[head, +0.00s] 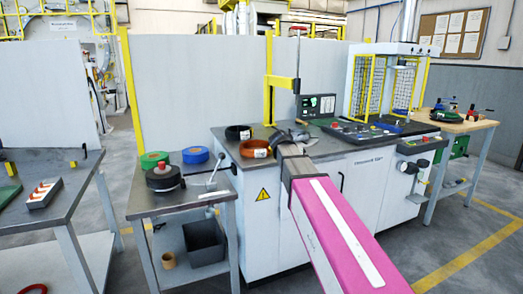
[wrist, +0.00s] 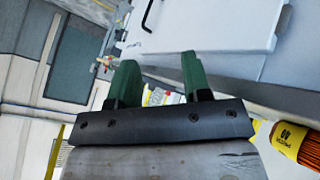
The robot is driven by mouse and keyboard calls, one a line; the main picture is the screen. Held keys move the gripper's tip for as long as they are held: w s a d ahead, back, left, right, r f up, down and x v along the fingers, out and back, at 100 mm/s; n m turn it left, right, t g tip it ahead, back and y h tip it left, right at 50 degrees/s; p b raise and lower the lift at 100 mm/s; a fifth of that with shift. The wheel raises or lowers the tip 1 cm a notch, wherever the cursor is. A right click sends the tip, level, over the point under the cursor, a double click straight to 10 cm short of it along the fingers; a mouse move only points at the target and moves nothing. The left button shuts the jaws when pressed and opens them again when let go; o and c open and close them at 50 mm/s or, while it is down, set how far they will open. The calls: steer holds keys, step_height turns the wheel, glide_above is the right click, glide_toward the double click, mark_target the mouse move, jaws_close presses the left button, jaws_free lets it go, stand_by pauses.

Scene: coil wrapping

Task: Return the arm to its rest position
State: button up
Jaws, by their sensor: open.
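My arm (head: 342,235), pink with a white stripe, reaches from the lower right of the head view toward the machine bench. My gripper shows in the wrist view (wrist: 158,85) with two green fingers spread apart and nothing between them. In the head view the arm's grey end (head: 292,150) is over the front edge of the bench, and the fingers cannot be made out clearly. An orange coil with a yellow label (head: 256,149) lies just left of the arm's end. It also shows at the right edge of the wrist view (wrist: 298,143).
A second dark coil (head: 239,132) lies behind the labelled one. A yellow post (head: 268,90) stands on the bench (head: 225,148) near the arm. A small table (head: 150,207) at left holds tape rolls. A yellow-framed cage (head: 385,85) stands right. Floor at right is open.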

steer(key=s+d+f+n+g+y, duration=0.1)
steer(key=s+f+g+y, duration=0.1)
steer(key=s+f, duration=1)
steer(key=s+d+f+n+g+y, duration=0.1)
steer(key=s+f+y, duration=0.4)
steer(key=s+f, duration=0.7)
step_height(320, 180, down, 6)
steer(key=shift+s+r+n+g, duration=0.15)
steer(key=shift+r+n+g, duration=0.1)
steer(key=shift+n+g, duration=0.55)
